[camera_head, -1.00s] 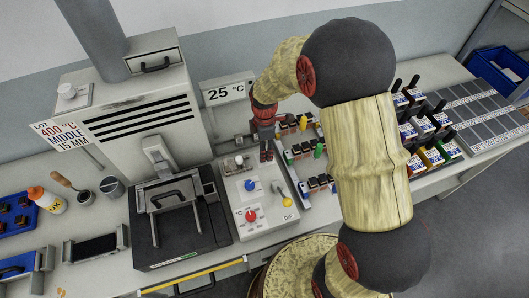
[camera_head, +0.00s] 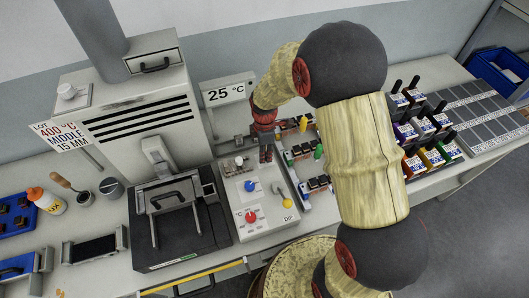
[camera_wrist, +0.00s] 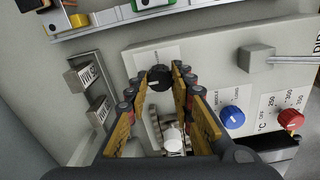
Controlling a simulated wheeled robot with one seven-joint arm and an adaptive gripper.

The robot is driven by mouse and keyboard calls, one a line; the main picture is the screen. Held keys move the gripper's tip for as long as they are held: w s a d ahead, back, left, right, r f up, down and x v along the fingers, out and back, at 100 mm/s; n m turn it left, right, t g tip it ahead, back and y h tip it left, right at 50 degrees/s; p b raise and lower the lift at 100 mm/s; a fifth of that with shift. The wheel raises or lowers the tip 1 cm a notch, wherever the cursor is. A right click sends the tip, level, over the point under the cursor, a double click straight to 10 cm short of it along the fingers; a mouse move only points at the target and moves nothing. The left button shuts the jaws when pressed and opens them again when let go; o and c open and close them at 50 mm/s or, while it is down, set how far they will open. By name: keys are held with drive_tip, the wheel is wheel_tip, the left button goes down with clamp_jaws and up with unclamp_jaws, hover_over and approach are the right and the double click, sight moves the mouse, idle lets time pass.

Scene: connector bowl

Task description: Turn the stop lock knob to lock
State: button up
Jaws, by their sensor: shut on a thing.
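A round black knob (camera_wrist: 159,77) with a pale pointer mark sits on the grey control box, between my fingertips in the wrist view; I take it to be the stop lock knob. My gripper (camera_wrist: 160,72) is shut on it, one finger on each side. In the head view my gripper (camera_head: 265,155) points down at the back right corner of the control box (camera_head: 240,190) and hides the knob. I cannot read any lock marking beside it.
A blue knob (camera_wrist: 232,117), a red knob (camera_wrist: 290,119) and a lever (camera_wrist: 258,58) are on the same box. A white knob (camera_wrist: 173,138) stands near my fingers. Two labelled blocks (camera_wrist: 90,92) are at the left. Racks of connectors (camera_head: 310,150) stand close to the right.

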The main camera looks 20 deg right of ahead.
clamp_jaws()
drive_tip(key=shift+m, duration=0.4)
drive_tip(key=m+p, duration=0.1)
drive_tip(key=m, duration=0.2)
drive_tip(key=shift+r, duration=0.1)
drive_tip(key=m+p, duration=0.1)
drive_tip(key=m, duration=0.3)
drive_tip(key=shift+m, duration=0.3)
drive_tip(key=m+p, duration=0.1)
drive_tip(key=m, duration=0.8)
drive_tip(key=shift+p, duration=0.4)
drive_tip(key=shift+m, duration=0.4)
drive_tip(key=o, duration=0.7)
unclamp_jaws()
